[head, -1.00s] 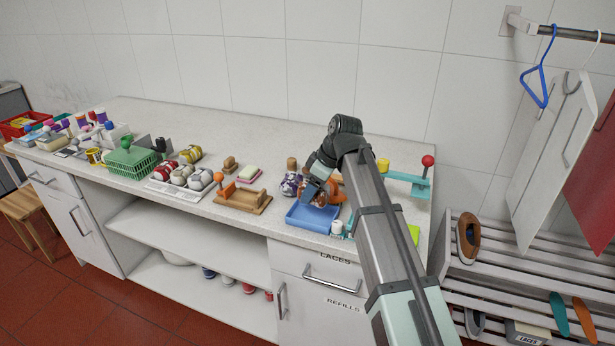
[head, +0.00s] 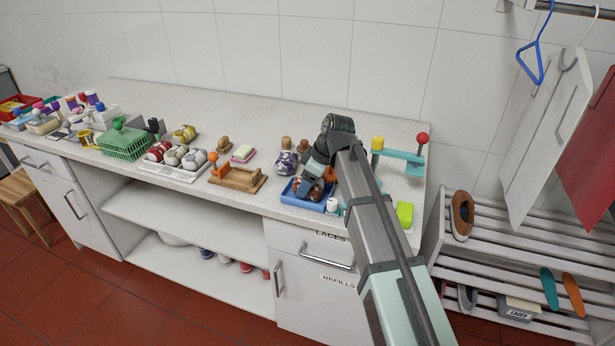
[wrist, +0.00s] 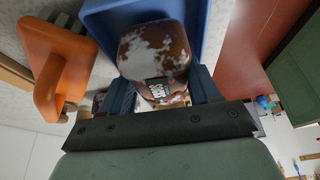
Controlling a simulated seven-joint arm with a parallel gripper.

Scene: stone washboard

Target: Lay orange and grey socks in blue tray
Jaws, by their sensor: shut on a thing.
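The orange and grey socks are a rounded, rust-brown bundle with pale grey patches and a dark label. They show in the wrist view (wrist: 152,55), between my gripper's two fingers, and in the head view (head: 315,193) partly hidden by the gripper. My gripper (head: 318,178) is shut on them, pointing down over the blue tray (head: 290,211). The bundle is within the tray's outline, low; I cannot tell whether it touches the bottom. The tray wall also shows behind the bundle in the wrist view (wrist: 100,18).
A purple and white bundle (head: 286,163) stands just behind the tray. A small white jar (head: 332,205) is at its right corner. A wooden stand with an orange knob (head: 237,178) is to the left. A turquoise stand (head: 405,157) and a lime block (head: 405,214) are to the right.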

